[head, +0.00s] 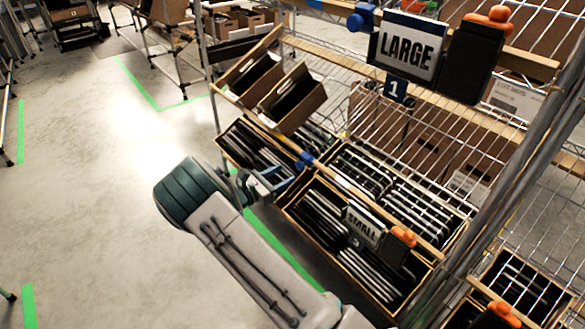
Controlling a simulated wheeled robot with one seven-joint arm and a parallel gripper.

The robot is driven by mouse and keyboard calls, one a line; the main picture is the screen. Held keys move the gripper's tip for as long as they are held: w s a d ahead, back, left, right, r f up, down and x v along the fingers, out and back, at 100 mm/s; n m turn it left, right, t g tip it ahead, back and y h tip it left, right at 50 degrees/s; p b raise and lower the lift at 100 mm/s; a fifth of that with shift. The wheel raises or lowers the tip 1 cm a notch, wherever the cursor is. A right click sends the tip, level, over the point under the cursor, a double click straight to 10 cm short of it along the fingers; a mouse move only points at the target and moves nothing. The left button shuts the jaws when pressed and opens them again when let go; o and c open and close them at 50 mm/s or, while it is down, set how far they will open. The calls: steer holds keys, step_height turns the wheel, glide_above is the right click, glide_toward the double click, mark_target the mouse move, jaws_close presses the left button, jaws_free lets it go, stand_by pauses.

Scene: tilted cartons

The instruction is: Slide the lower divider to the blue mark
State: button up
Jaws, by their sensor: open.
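No piece is plainly marked as the lower divider. The lower label is a SMALL sign (363,224) with an orange clip (403,236) on the front rail of the tilted carton row. A blue clip (304,160) on the same rail, up and left of the sign, is the nearest blue thing that could be the mark. My gripper (272,184) is open and appears empty, left of and slightly below the blue clip in the picture. Contact with the rail or cartons cannot be told. My arm covers part of the floor and the area left of the lower cartons.
A LARGE sign (408,48) with a blue clip (361,17) and an orange clip (489,20) hangs on the upper rail. Tilted cartons (292,97) and a metal upright (525,165) crowd the right. The floor (85,220) at left is free.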

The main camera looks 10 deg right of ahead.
steer(key=p+v, duration=0.1)
steer(key=v, duration=0.6)
steer(key=shift+s+a, duration=0.15)
steer(key=shift+a, duration=0.2)
steer(key=s+d+r+m+g+y+p, duration=0.35)
steer(key=s+d+r+m+p, duration=0.2)
steer(key=r, duration=0.45)
steer(key=s+d+r+m+g+y+p, duration=0.3)
steer(key=s+d+r+m+g+p, duration=0.3)
steer(key=r, duration=0.4)
steer(key=s+a+r+m+t+y+p, duration=0.1)
steer(key=s+r+m+t+y+p, duration=0.3)
steer(key=s+r+m+y+p, duration=0.5)
steer(key=s+r+m+p, duration=0.2)
steer(key=s+r+m, duration=0.1)
steer(key=s+r, duration=0.8)
steer(key=shift+a+r+p, duration=0.2)
steer(key=shift+r+p, duration=0.15)
steer(key=shift+r, duration=0.55)
